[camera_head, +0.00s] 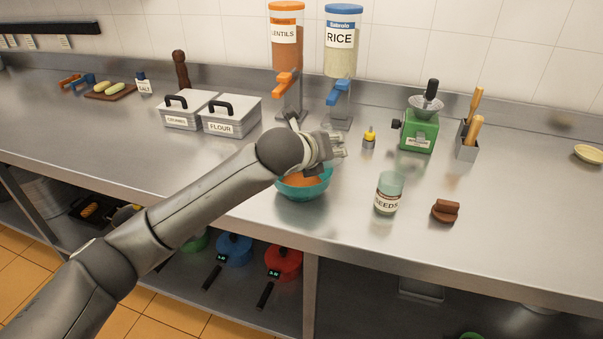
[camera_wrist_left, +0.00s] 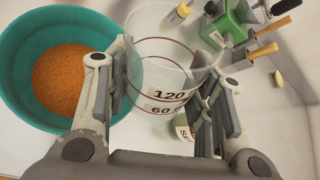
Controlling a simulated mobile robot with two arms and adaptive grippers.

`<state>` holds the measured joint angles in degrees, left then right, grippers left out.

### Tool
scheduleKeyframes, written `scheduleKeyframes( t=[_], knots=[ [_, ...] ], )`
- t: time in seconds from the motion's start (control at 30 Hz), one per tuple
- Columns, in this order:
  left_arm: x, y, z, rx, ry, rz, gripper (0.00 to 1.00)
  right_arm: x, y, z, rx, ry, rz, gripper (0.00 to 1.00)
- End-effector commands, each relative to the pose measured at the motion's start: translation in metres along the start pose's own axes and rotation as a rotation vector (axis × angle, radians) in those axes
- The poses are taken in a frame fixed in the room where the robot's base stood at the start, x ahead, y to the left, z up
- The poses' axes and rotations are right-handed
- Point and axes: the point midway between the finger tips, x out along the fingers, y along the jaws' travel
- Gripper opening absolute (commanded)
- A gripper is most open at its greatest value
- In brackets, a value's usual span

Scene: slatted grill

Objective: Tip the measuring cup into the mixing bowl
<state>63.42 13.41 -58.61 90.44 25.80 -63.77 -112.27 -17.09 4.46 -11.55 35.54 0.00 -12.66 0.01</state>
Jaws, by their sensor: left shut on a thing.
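My left gripper (camera_head: 335,145) is above the right rim of the teal mixing bowl (camera_head: 303,193) in the head view. In the left wrist view its fingers (camera_wrist_left: 172,85) are shut on the clear measuring cup (camera_wrist_left: 165,60), which has red lines and the marks 120 and 60. The cup looks empty and I cannot tell its tilt. My right gripper is not in view.
A glass seeds jar (camera_head: 389,193) stands right of the bowl, with a brown object (camera_head: 446,210) beyond it. Behind are lentils (camera_head: 286,45) and rice (camera_head: 341,45) dispensers, a yellow-topped bottle (camera_head: 369,138) and a green grinder (camera_head: 418,133). The counter at far right is mostly clear.

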Motion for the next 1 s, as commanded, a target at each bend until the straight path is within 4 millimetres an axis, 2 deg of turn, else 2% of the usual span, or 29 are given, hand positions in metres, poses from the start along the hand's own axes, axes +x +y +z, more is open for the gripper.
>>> scheduleKeyframes(
  t=[0.3, 0.5, 0.6, 1.0],
  knots=[
    [-0.001, -0.001, 0.002, 0.024, -0.011, 0.010, 0.24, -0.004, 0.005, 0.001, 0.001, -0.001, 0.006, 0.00],
    [-0.010, -0.009, 0.015, 0.212, -0.094, 0.086, 0.24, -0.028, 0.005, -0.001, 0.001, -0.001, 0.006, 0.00],
    [-0.011, -0.009, 0.016, 0.284, -0.126, 0.118, 0.24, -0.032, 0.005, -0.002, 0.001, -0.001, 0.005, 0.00],
    [-0.010, -0.008, 0.015, 0.307, -0.137, 0.128, 0.24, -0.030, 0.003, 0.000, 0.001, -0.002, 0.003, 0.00]
  ],
)
